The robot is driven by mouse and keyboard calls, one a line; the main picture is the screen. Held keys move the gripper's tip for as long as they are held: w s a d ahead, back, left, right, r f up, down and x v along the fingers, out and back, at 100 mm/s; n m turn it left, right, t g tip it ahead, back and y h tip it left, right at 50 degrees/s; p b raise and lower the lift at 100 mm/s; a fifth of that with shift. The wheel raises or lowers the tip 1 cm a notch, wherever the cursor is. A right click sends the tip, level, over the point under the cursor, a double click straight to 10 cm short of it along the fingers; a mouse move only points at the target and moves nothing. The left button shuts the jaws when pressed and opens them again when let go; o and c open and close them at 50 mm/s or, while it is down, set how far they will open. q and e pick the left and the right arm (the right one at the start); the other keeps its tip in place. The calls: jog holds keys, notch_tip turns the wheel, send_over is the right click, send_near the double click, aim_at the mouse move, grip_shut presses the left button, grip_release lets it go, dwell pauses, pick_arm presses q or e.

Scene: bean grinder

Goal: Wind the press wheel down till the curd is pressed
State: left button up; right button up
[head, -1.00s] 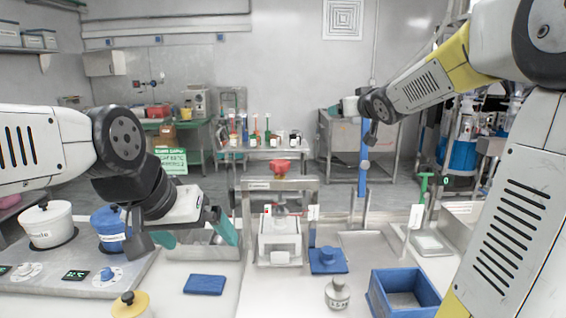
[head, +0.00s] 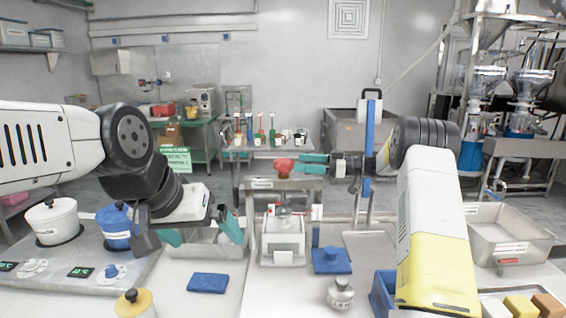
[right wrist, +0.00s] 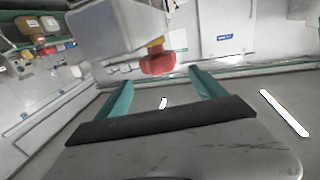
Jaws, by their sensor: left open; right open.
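The press (head: 286,183) is a metal frame at the middle of the counter with a red wheel (head: 284,165) on top. A pale box-shaped mould (head: 282,242) stands inside the frame under the press plate; the curd itself cannot be made out. My right gripper (head: 304,164) is open, just right of the red wheel at its height. In the right wrist view the wheel (right wrist: 157,60) shows beyond and between the open teal fingers, apart from them as far as I can tell. My left gripper (head: 205,232) is open and empty, left of the press above a metal tray.
A blue block with a knob (head: 331,261), a small metal weight (head: 340,294) and a blue cloth (head: 208,283) lie near the press. A blue crate (head: 382,296) is partly hidden by my right arm. White and blue pots (head: 54,222) stand at left.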

aim_at(283, 161)
jog(key=x, duration=0.7)
jog(key=shift+a, duration=0.35)
jog(key=c, duration=1.4)
